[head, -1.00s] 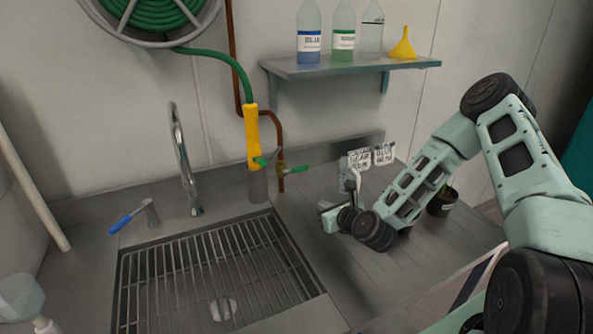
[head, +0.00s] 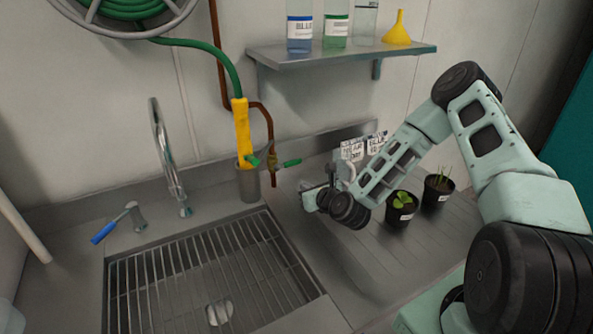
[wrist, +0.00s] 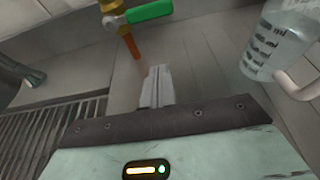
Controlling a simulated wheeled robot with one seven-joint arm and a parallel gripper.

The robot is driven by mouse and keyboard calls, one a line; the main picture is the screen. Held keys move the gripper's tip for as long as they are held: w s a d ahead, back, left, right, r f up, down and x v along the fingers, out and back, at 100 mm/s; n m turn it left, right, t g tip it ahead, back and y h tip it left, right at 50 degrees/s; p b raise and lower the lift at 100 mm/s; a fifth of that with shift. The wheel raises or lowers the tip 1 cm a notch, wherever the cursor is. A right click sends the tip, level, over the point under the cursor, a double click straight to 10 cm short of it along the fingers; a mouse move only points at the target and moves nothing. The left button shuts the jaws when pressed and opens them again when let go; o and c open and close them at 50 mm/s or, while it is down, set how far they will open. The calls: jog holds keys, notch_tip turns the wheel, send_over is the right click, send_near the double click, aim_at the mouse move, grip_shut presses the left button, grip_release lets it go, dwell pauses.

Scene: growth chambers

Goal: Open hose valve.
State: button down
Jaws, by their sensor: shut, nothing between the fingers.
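The hose valve (head: 273,164) is a small brass body on the copper pipe behind the counter, beside the yellow spray nozzle. Its green lever (head: 291,162) points right, across the upright pipe. In the wrist view the brass valve body (wrist: 112,6) and the green lever (wrist: 150,12) show at the top, beyond my fingertips. My gripper (head: 303,189) is low over the counter, just right of and below the lever. In the wrist view my gripper (wrist: 157,72) has its fingers together, empty and apart from the lever.
A yellow spray nozzle (head: 242,135) stands in a grey holder left of the valve. A clear measuring jug (wrist: 275,42) is close on the right in the wrist view. Potted plants (head: 400,208) stand behind my forearm. A sink grate (head: 200,280) and faucet (head: 167,155) are left.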

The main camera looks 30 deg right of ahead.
aim_at(288, 164)
jog(key=p+x, duration=0.2)
jog(key=x, duration=0.4)
jog(key=shift+w, duration=0.35)
notch_tip(288, 164, up, 3)
jog(key=shift+f+p, duration=0.15)
jog(key=shift+p, duration=0.75)
jog(key=shift+r+p, duration=0.4)
jog(key=shift+r, duration=0.15)
jog(key=shift+w, duration=0.1)
jog(key=shift+b, duration=0.35)
jog(key=shift+r+n, duration=0.1)
jog(key=shift+n, duration=0.2)
